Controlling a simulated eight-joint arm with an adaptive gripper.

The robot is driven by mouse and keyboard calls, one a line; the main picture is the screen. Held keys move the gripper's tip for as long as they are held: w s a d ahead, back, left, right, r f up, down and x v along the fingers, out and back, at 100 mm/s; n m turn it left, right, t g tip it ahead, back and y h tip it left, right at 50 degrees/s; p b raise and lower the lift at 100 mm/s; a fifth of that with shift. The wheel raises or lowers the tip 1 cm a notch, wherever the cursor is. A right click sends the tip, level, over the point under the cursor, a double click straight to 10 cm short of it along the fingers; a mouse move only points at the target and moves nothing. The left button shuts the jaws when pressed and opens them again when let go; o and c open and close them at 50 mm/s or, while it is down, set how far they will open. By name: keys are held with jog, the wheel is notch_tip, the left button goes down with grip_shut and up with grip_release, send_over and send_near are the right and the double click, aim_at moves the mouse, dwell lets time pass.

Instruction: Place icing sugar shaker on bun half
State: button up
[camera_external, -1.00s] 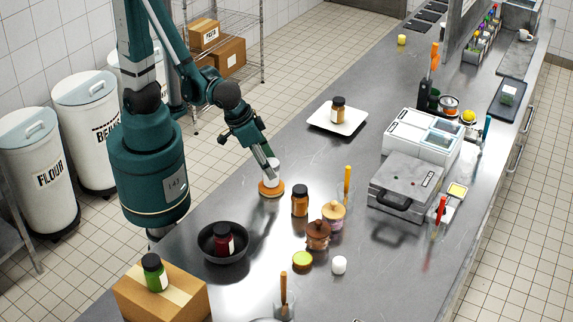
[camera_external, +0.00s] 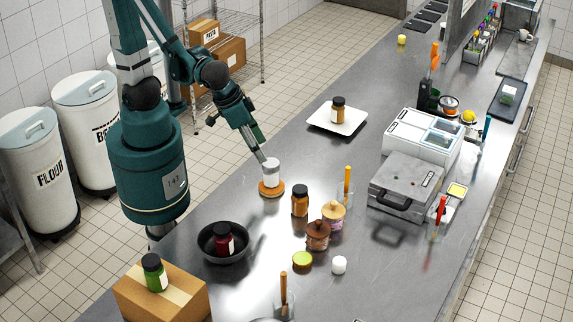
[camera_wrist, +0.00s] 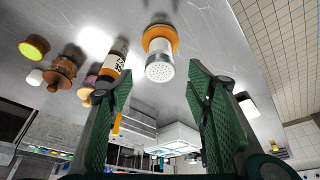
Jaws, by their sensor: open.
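The icing sugar shaker (camera_external: 271,172), white with a grey perforated top, stands upright on the orange-brown bun half (camera_external: 271,189) on the steel counter. In the wrist view the shaker (camera_wrist: 159,66) shows its holed lid, with the bun half (camera_wrist: 160,36) under it. My gripper (camera_external: 262,158) is just behind and above the shaker at its upper left, apart from it as far as I can see. In the wrist view my gripper (camera_wrist: 160,105) has its green pads spread wide with nothing between them.
An orange-brown jar (camera_external: 300,201), lidded pots (camera_external: 318,235), and a black pan (camera_external: 211,246) holding a dark red jar stand nearby. A white plate (camera_external: 321,123) with a spice jar lies behind. A press grill (camera_external: 405,187) is to the right. Counter left of the plate is clear.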

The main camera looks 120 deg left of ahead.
jog(key=shift+s+d+r, duration=0.1)
jog(key=shift+d+r, duration=0.05)
jog(key=shift+r, duration=0.2)
jog(key=shift+r, duration=0.1)
dwell(0.5)
jog(key=s+d+r+m+t+h, duration=0.1)
jog(key=s+d+r+m+t, duration=0.1)
jog(key=r+m, duration=0.2)
jog(key=s+d+r+m+t+h, duration=0.2)
jog(key=r+m, duration=0.3)
jog(key=r, duration=0.4)
jog(key=shift+s, duration=0.25)
jog(key=shift+d, duration=0.1)
dwell(0.3)
notch_tip(320, 180, down, 6)
jog(key=b, duration=0.6)
jog(key=shift+f+b, duration=0.25)
jog(key=shift+b, duration=0.1)
dwell(0.9)
